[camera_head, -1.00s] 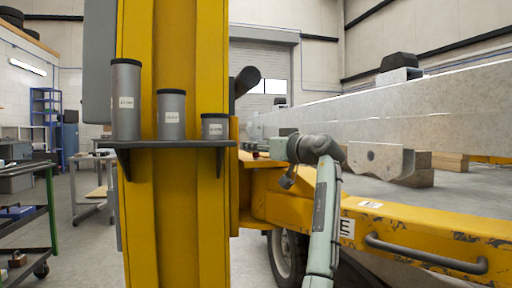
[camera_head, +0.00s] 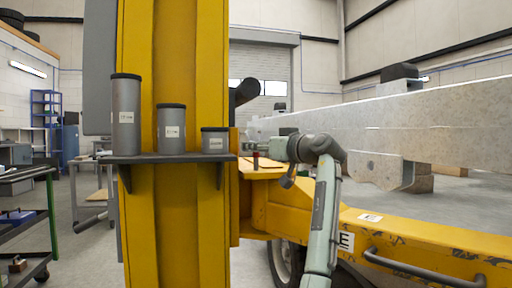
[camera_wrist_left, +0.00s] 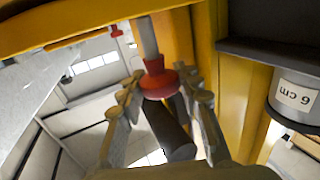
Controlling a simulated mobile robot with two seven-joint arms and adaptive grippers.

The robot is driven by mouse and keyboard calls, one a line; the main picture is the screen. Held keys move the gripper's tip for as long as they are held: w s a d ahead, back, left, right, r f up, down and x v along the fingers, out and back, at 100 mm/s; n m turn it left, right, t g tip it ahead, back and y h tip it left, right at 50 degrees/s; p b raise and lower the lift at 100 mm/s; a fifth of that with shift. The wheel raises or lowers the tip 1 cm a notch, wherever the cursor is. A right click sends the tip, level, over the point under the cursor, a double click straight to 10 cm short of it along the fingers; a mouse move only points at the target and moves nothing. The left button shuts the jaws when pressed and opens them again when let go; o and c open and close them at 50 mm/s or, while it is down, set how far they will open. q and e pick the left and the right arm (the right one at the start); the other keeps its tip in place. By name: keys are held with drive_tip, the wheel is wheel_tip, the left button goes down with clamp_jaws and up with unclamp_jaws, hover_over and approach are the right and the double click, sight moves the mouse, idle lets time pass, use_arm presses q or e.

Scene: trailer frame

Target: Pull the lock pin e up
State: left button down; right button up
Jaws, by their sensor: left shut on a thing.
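In the left wrist view, which is upside down, my left gripper (camera_wrist_left: 159,82) is shut on the red knob of the lock pin (camera_wrist_left: 158,80), a finger on each side. A length of the pin's grey shaft (camera_wrist_left: 149,38) shows between the knob and the yellow frame. The label E (camera_head: 346,241) is on the yellow beam just right of the arm. A second small red knob (camera_wrist_left: 117,31) shows farther off. My right gripper is not in view.
A yellow post (camera_head: 178,230) with a dark shelf (camera_head: 170,158) and several grey canisters stands left of my arm. A grey metal beam (camera_head: 440,120) runs along the right. A handle bar (camera_head: 425,268) sits on the yellow beam (camera_head: 440,235).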

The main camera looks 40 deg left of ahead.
use_arm(q)
drive_tip(key=shift+r, duration=0.35)
drive_tip(key=c, duration=1.3)
unclamp_jaws()
drive_tip(key=shift+o, duration=1.3)
drive_tip(key=shift+f, duration=0.1)
drive_tip(key=shift+d, duration=0.1)
drive_tip(key=v, duration=1.2)
drive_tip(key=shift+s, duration=0.1)
